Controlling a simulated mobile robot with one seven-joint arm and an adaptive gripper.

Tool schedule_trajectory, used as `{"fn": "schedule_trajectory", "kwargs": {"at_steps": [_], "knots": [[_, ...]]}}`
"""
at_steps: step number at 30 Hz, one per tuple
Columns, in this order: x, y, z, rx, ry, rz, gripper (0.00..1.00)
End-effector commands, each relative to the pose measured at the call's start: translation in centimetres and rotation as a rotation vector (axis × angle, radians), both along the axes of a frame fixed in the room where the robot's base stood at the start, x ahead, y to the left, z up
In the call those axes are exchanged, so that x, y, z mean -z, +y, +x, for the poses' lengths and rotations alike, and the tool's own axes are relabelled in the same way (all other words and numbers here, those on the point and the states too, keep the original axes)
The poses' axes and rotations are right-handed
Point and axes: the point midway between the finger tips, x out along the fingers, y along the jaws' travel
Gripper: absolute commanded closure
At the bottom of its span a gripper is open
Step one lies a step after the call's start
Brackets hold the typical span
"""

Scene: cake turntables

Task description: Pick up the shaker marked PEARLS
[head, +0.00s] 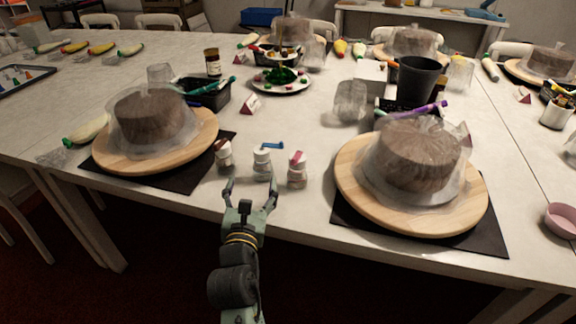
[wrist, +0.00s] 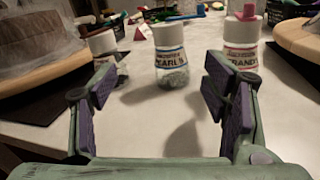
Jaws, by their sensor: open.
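The shaker marked PEARLS (wrist: 170,58) stands upright on the table in the wrist view, with a white top, a blue-edged label and pale contents low in its clear body. In the head view it is the middle one (head: 262,165) of three small shakers, with a blue piece at its top. My gripper (head: 250,190) is open and empty just in front of it. In the wrist view the purple-padded fingers (wrist: 160,88) stand apart, with the PEARLS shaker beyond them, roughly centred and not touched.
A shaker (head: 298,172) with a red-pink top stands close on the right, its label partly hidden by a finger. Another shaker (head: 223,156) stands on the left. Wrapped cakes on wooden turntables (head: 112,160) (head: 352,190) flank the row. The table front between the turntables is otherwise clear.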

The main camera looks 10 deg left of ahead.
Motion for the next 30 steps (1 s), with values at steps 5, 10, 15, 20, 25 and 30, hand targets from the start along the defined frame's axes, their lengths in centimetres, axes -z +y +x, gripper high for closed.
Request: {"fn": "schedule_trajectory", "kwargs": {"at_steps": [5, 10, 15, 20, 25, 30], "knots": [[0.7, -0.4, 0.8, 0.019, 0.009, -0.056, 0.31], [0.6, 0.0, 3.5, 0.02, 0.007, -0.055, 0.31], [0.7, 0.4, 5.4, 0.018, 0.008, -0.053, 0.31], [0.7, 0.6, 6.7, 0.019, 0.008, -0.053, 0.31], [0.9, 1.0, 9.3, 0.018, 0.008, -0.053, 0.31], [1.0, 1.3, 10.6, 0.017, 0.007, -0.051, 0.31]]}}
